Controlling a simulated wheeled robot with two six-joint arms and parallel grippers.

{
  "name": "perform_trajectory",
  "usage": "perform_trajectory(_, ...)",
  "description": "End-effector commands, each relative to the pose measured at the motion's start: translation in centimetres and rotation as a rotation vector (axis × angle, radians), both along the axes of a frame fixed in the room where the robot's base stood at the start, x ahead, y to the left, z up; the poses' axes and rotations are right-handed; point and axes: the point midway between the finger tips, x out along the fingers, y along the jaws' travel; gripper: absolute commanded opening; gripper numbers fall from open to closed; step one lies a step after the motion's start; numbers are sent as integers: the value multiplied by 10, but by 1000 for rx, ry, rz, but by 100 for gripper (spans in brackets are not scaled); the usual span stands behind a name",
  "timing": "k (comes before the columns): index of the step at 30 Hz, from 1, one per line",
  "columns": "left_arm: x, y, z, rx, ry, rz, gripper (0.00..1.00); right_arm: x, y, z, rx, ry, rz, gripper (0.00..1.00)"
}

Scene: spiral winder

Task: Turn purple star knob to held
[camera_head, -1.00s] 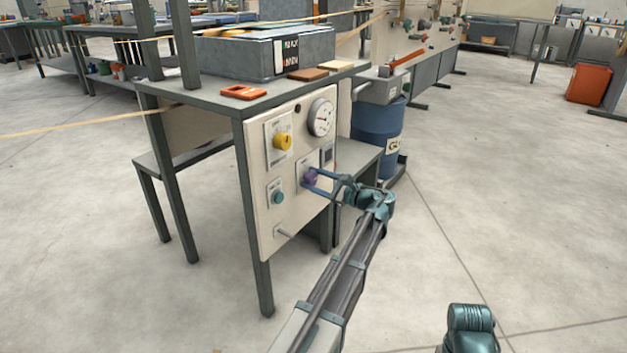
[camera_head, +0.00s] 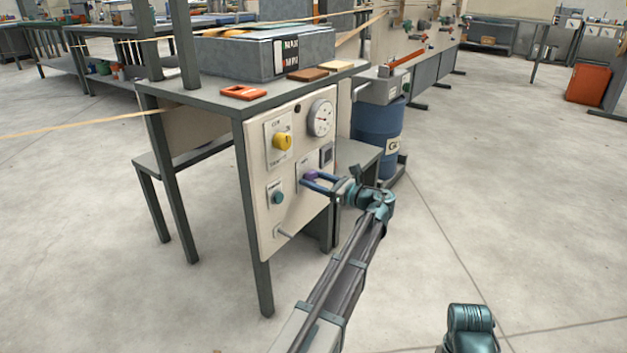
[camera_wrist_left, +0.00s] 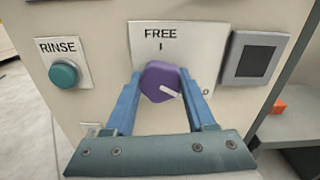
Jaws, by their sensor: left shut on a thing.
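The purple star knob (camera_wrist_left: 159,81) sits on a white plate (camera_wrist_left: 205,42) marked FREE above it, with a short tick under the word. The knob's white pointer points right and slightly down in the left wrist view, away from the tick. No "held" mark can be read. My left gripper (camera_head: 312,180) is shut on the knob, with one blue finger on each side of it. The knob (camera_head: 309,174) shows partly behind the fingers in the head view.
The panel also bears a yellow knob (camera_head: 282,142), a dial gauge (camera_head: 320,118), a teal RINSE button (camera_wrist_left: 64,74), a dark square (camera_wrist_left: 256,61) and a lever (camera_head: 283,232) below. A blue drum (camera_head: 378,132) stands behind.

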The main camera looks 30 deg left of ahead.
Motion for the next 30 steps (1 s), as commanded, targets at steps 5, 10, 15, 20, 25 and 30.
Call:
perform_trajectory(5, 0, -2, -1, -2, 9, -1, 0, 0, 0, 0, 0, 0, 0, 50)
perform_trajectory(10, 0, -2, -1, -2, 9, -1, 0, 0, 0, 0, 0, 0, 0, 50)
perform_trajectory(15, 0, -1, -1, -2, 9, -1, 72, 0, 0, 0, 0, 0, 0, 50)
perform_trajectory(20, 0, -1, 0, 0, 8, -1, 86, 0, 0, 0, 0, 0, 0, 50)
perform_trajectory(25, 0, -1, 0, 0, 7, -1, 86, 0, 0, 0, 0, 0, 0, 50)
perform_trajectory(30, 0, -12, 0, 0, 7, -3, 86, 0, 0, 0, 0, 0, 0, 50)
